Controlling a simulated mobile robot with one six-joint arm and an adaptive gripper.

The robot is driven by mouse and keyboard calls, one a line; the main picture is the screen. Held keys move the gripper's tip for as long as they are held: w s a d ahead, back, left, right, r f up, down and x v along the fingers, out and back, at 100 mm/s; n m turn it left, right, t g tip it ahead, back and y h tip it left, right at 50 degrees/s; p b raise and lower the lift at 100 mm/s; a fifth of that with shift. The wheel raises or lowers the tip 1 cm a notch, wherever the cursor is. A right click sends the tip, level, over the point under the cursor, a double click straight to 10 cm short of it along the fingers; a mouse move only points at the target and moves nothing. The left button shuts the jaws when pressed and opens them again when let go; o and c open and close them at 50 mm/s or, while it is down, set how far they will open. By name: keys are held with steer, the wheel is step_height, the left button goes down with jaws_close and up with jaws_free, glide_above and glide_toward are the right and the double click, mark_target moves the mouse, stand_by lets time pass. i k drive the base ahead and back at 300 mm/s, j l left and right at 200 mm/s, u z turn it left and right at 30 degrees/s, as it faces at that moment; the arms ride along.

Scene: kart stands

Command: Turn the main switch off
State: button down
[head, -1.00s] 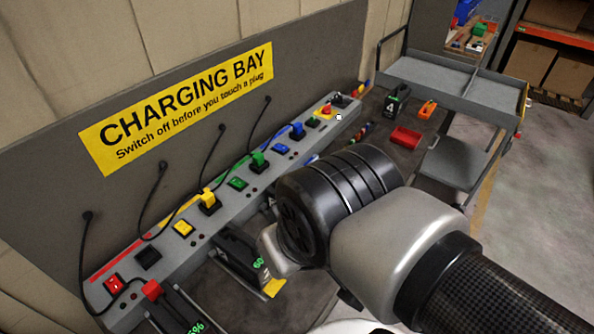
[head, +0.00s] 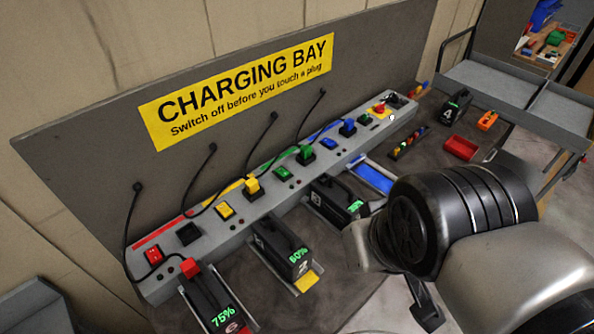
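A long grey charging strip (head: 215,245) runs along the bench under the yellow "CHARGING BAY" sign (head: 240,90). At its far right end is a red knob on a yellow plate (head: 379,110), which looks like the main switch; its setting is too small to read. Smaller rocker switches sit along the strip: red (head: 153,255), yellow (head: 225,211), green (head: 283,173) and blue (head: 329,143). My arm fills the lower right. A dark part of my gripper (head: 427,306) shows below the wrist, well apart from the knob. The rest is hidden by the wrist, so its opening cannot be seen.
Batteries reading 75% (head: 205,300) and 60% (head: 283,250) sit in bays before the strip, with cables and plugs around them. A blue bay (head: 372,178) is empty. A red tray (head: 461,147) and battery 4 (head: 456,107) stand right, near a grey cart (head: 550,105).

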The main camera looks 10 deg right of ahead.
mark_target(380, 109)
steer(key=i+l, duration=0.15)
steer(key=l, duration=0.25)
steer(key=i+l+u, duration=0.1)
steer(key=l, duration=0.3)
steer(key=i+l, duration=0.2)
steer(key=l, duration=0.2)
steer(key=i+l, duration=0.15)
steer(key=l, duration=0.25)
steer(key=i+l+u, duration=0.1)
steer(key=l, duration=0.3)
steer(key=i+l, duration=0.15)
steer(key=l, duration=0.25)
steer(key=i+l, duration=0.15)
steer(key=l, duration=0.25)
steer(key=i+l+u, duration=0.1)
steer(key=l, duration=0.35)
